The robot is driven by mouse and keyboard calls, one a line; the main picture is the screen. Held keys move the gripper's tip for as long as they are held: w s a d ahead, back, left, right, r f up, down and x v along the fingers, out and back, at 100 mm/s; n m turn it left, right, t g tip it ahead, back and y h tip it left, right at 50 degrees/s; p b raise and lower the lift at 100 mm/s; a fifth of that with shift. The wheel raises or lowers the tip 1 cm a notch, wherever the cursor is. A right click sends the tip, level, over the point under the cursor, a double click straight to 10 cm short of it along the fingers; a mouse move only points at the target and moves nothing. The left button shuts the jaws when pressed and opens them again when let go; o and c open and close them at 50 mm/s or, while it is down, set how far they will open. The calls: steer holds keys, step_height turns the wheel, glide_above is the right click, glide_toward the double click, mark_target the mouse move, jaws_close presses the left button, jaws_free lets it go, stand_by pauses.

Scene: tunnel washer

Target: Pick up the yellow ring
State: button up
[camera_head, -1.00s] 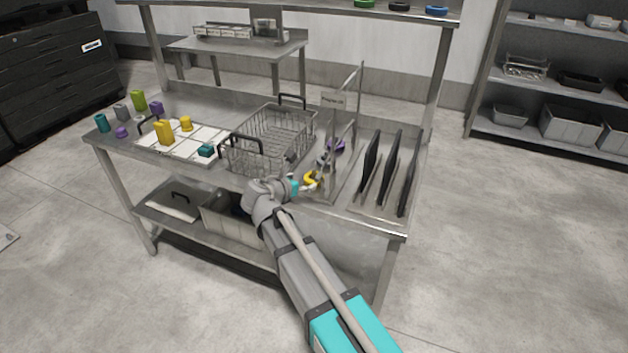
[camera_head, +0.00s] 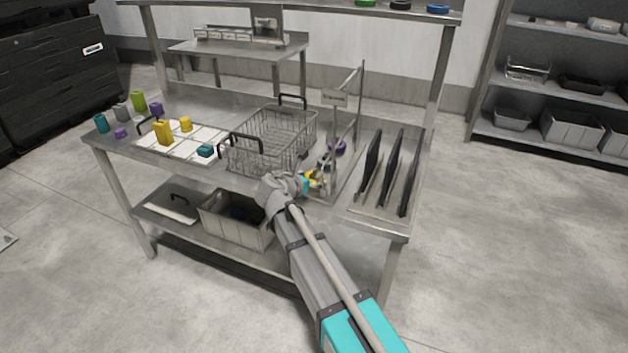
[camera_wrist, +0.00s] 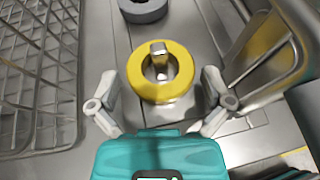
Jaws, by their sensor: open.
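The yellow ring (camera_wrist: 138,83) lies flat in the wrist view, around or over a short metal post (camera_wrist: 158,52) that shows through its hole. My gripper (camera_wrist: 160,105) is open and empty, with one finger on each side of the ring's near part. I cannot tell whether the fingers touch it. In the head view the yellow ring (camera_head: 310,176) is mostly hidden behind my gripper (camera_head: 305,184), at the front of the bench between the wire basket and the metal frame.
The wire basket (camera_wrist: 38,75) stands close on the left. A metal rail (camera_wrist: 262,60) is close on the right. A grey ring (camera_wrist: 143,9) lies just beyond the yellow one. A purple ring (camera_head: 338,147) and several upright black plates (camera_head: 391,166) are further right.

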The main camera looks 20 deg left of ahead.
stand_by(0.3)
steer(key=c, duration=0.8)
steer(key=shift+r, duration=0.15)
steer(key=shift+r+p, duration=0.95)
steer(key=shift+p, duration=0.15)
steer(key=s+a+r+p, duration=0.3)
steer(key=s+r+p, duration=0.7)
steer(key=s, duration=0.3)
steer(key=shift+s+r+p, duration=0.35)
steer(key=shift+r+p, duration=0.05)
